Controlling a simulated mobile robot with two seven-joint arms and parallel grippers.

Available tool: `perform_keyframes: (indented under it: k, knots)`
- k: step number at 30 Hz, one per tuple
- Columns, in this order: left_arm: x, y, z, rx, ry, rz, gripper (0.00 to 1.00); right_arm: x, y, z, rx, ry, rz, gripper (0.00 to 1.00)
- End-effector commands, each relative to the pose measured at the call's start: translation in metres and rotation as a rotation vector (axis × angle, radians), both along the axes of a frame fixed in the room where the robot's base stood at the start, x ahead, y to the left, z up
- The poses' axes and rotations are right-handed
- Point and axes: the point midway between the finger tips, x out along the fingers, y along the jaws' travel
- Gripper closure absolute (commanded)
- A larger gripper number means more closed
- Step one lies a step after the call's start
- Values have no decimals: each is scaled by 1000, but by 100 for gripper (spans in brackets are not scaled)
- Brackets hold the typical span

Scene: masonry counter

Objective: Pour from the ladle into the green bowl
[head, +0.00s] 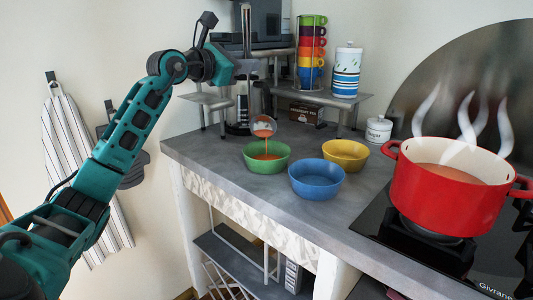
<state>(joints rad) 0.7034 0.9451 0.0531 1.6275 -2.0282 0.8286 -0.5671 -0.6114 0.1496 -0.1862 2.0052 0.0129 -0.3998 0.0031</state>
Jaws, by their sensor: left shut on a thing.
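The green bowl (267,162) stands on the grey counter, left of the blue and yellow bowls. The ladle (264,124) is tilted above it, and an orange-red stream falls from its cup into the green bowl. My left gripper (246,72) is above and a little left of the bowl, shut on the ladle's handle, which rises above it. The fingertips are hard to make out against the dark machine behind. My right gripper is out of view.
The blue bowl (317,179) and yellow bowl (346,154) stand close on the right. A red pot (447,200) steams on the hob (377,222). A small shelf with a rack of stacked cups (311,52) and a striped canister (346,76) stands behind. A white sugar jar (379,130) is near the pot.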

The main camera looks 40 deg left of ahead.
Motion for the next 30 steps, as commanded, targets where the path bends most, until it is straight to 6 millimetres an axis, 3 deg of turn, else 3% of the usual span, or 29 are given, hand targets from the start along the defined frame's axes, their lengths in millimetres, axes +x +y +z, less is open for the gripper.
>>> perform_keyframes:
  k: [30]
  knots:
    - [-1, -10, -13, 58, -47, 7, 100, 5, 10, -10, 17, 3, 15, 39]
